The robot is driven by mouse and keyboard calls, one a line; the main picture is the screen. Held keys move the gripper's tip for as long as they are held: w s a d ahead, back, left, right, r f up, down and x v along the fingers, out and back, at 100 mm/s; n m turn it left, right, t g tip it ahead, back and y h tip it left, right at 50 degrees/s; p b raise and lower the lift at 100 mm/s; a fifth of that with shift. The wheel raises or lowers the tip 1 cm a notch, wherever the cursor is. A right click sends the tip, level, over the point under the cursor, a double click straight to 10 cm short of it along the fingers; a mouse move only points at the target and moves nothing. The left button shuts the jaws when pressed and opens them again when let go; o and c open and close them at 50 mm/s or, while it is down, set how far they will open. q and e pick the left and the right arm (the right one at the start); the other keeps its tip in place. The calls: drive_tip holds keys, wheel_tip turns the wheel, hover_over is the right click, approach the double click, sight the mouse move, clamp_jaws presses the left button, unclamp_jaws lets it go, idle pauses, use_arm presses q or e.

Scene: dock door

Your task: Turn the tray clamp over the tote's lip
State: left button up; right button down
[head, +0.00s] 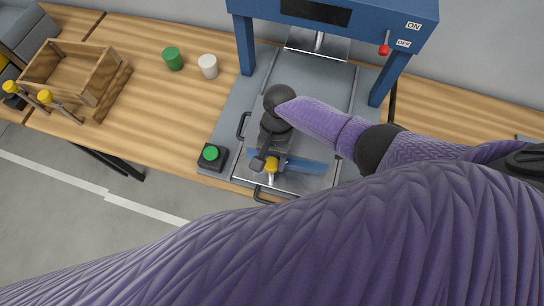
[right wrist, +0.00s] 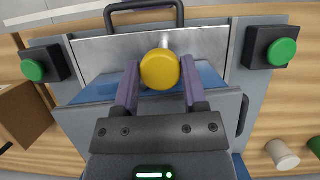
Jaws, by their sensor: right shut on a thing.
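The tray clamp shows as a round yellow knob (head: 271,165) with a short metal stem, at the front edge of the press tray. In the right wrist view the knob (right wrist: 160,69) sits between the fingers of my right gripper (right wrist: 159,88), which is shut on it. In the head view my right gripper (head: 268,160) comes down on the knob from above. A blue surface, likely the tote (head: 307,167), lies on the tray beside the clamp; it also shows in the right wrist view (right wrist: 208,76). My gripper hides part of it. My left gripper is not in view.
A blue press frame (head: 330,12) with a red lever (head: 385,48) stands over the grey tray. Black boxes with green buttons flank the tray, the left one (head: 211,154) in the head view. Green (head: 173,59) and white (head: 208,66) cups and a wooden box (head: 95,67) stand left.

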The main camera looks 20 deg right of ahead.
drive_tip(key=n, duration=0.2)
drive_tip(key=n+h, duration=0.1)
drive_tip(key=n, duration=0.1)
drive_tip(key=shift+g+h, duration=0.3)
drive_tip(key=shift+a+n+h, duration=0.1)
drive_tip(key=shift+n+h, duration=0.7)
drive_tip(key=shift+n, duration=1.4)
drive_tip(key=shift+c, duration=2.1)
unclamp_jaws()
drive_tip(key=p+v, duration=0.2)
drive_tip(key=v, duration=0.8)
drive_tip(key=shift+p, duration=0.3)
drive_tip(key=shift+s, duration=0.1)
